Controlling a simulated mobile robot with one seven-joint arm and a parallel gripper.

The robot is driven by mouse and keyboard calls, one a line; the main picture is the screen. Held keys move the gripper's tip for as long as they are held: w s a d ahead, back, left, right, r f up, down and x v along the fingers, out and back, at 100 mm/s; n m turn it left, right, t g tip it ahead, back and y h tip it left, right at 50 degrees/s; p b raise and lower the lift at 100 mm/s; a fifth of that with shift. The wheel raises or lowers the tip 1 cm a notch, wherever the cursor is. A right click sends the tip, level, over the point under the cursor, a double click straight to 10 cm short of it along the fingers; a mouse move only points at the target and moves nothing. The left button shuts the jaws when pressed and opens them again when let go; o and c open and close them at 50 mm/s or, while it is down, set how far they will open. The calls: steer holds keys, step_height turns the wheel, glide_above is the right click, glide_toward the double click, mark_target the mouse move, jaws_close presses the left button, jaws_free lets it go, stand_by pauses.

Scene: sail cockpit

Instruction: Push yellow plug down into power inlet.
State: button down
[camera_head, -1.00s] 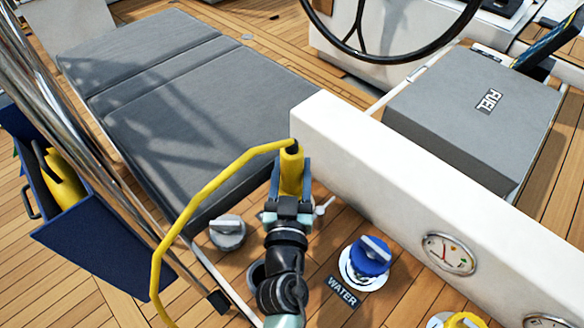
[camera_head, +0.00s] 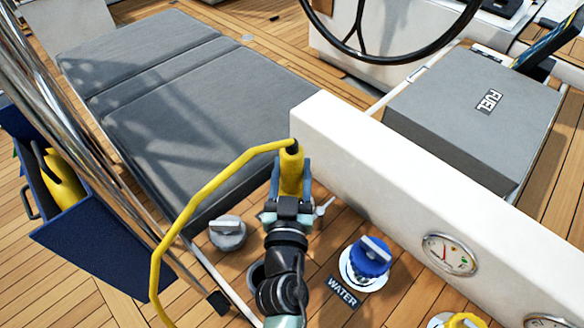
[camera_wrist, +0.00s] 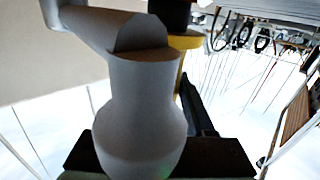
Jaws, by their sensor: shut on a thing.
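The yellow plug (camera_head: 291,163) is upright between the fingers of my gripper (camera_head: 290,184), which is shut on it. Its yellow cable (camera_head: 205,190) leaves the dark top and curves left and down. The plug stands close to the white coaming. Its lower end is hidden by my gripper and arm, so I cannot tell whether it touches an inlet. No power inlet is clearly visible. In the wrist view, a large grey rounded shape (camera_wrist: 140,110) blocks most of the picture, with a strip of yellow (camera_wrist: 185,43) behind it.
A grey deck cap (camera_head: 228,233) is left of my gripper; a blue WATER cap (camera_head: 370,258) is to the right. A dark round opening (camera_head: 255,274) is partly behind my arm. The white coaming (camera_head: 400,185) with gauges runs right. A grey cushion (camera_head: 200,100) lies behind.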

steer(key=shift+f+b, duration=0.75)
steer(key=shift+b, duration=0.15)
steer(key=c, duration=0.5)
jaws_free()
steer(key=shift+c, duration=0.2)
steer(key=shift+f, duration=0.1)
steer(key=shift+s+a+f+b, duration=0.15)
steer(key=shift+s+b, duration=0.45)
steer(key=shift+s, duration=1.25)
steer(key=shift+s+a+b, duration=0.2)
steer(key=shift+s+b, duration=0.3)
steer(key=shift+s, duration=0.9)
steer(key=b, duration=0.2)
glide_toward(291, 187)
steer(key=shift+w+r, duration=0.3)
steer(key=shift+w, duration=0.3)
